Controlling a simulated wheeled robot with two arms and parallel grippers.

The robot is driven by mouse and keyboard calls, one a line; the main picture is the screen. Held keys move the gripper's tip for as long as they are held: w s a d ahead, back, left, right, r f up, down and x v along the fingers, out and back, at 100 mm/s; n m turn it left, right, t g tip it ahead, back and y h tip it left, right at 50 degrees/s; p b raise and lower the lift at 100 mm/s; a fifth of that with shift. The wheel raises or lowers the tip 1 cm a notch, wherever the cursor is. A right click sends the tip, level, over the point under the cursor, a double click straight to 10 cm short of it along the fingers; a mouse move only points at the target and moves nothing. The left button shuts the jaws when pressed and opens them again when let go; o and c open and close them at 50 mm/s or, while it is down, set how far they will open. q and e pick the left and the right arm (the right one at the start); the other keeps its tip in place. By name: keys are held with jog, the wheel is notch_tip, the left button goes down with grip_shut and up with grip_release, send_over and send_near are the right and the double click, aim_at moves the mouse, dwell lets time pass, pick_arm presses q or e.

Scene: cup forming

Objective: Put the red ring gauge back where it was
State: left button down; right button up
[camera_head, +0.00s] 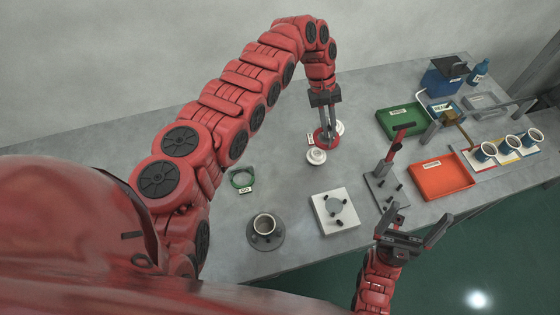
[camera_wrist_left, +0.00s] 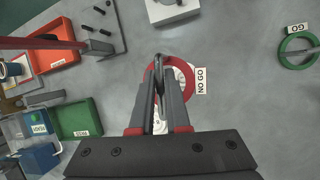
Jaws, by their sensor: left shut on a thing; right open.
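The red ring gauge (camera_head: 319,138) is at the back middle of the table, under my left gripper (camera_head: 328,142). In the left wrist view the ring (camera_wrist_left: 188,84) has a white NO GO tag on its right side. My left gripper (camera_wrist_left: 159,62) is shut on the ring's wall, with the fingers covering part of it. I cannot tell whether the ring touches the table. A white round piece (camera_head: 316,156) is close to the ring's front, and another (camera_head: 340,127) is behind it. My right gripper (camera_head: 412,236) is open and empty at the table's front edge.
A green ring gauge (camera_head: 241,179) with a GO tag lies to the left. A grey round holder (camera_head: 265,232) and a white block fixture (camera_head: 335,222) stand in front. Green (camera_head: 393,121) and orange (camera_head: 442,177) trays, a red-handled press (camera_head: 391,152) and several cups are at right.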

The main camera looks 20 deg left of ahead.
pick_arm(q)
jog(key=d+f+n+t+h+p, duration=0.1)
jog(key=d+f+n+t+p, duration=0.2)
jog(key=d+n, duration=0.35)
jog(key=s+a+f+n+t+y+p, duration=0.1)
jog(key=s+a+f+n+t+p, duration=0.1)
jog(key=s+a+n, duration=0.65)
jog(key=s+a+f+n+t+y+p, duration=0.15)
jog(key=s+a+n, duration=0.3)
jog(key=s, duration=0.65)
jog(key=shift+t, duration=0.45)
jog(key=w+a, duration=0.2)
jog(key=w, duration=0.2)
jog(key=w+a+f, duration=0.1)
jog(key=w+a, duration=0.1)
jog(key=w, duration=0.3)
jog(key=w+a+b, duration=0.1)
jog(key=w+a, duration=0.1)
jog(key=w, duration=0.3)
jog(key=shift+w+f, duration=0.2)
jog(key=shift+f, duration=0.2)
notch_tip(320, 180, down, 3)
jog(key=shift+a+r+p, duration=0.1)
jog(key=shift+p, duration=0.9)
jog(key=shift+f, duration=0.45)
